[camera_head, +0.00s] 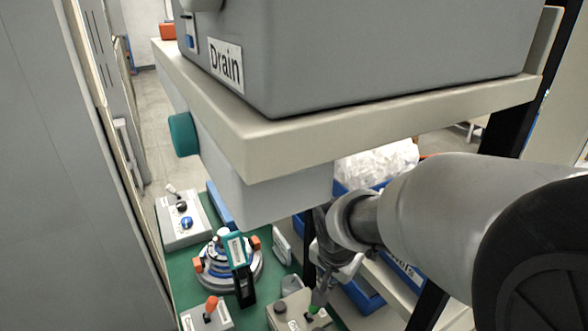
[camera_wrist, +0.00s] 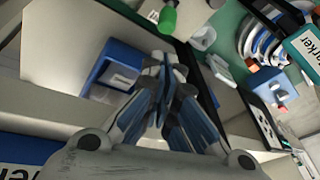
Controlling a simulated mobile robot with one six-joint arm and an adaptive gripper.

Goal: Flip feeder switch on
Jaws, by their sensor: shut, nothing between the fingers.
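My gripper (camera_head: 322,288) is shut and empty, pointing down beside the lower bench at the bottom centre. In the wrist view its fingers (camera_wrist: 165,65) meet at the middle. A small grey control box (camera_head: 291,312) sits just below the fingertips, with a black knob and a green-tipped lever (camera_head: 313,309). The green lever also shows at the top of the wrist view (camera_wrist: 168,18), apart from the fingers there. Another box to the left carries an orange-tipped lever (camera_head: 211,304). I cannot read which box is the feeder's.
A shelf (camera_head: 330,145) with a grey box labelled Drain (camera_head: 226,65) overhangs the bench. A round motor fixture (camera_head: 228,265) with a teal-labelled marker stands on the green mat. Blue bins (camera_head: 362,296) lie right. A two-knob box (camera_head: 182,220) stands behind.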

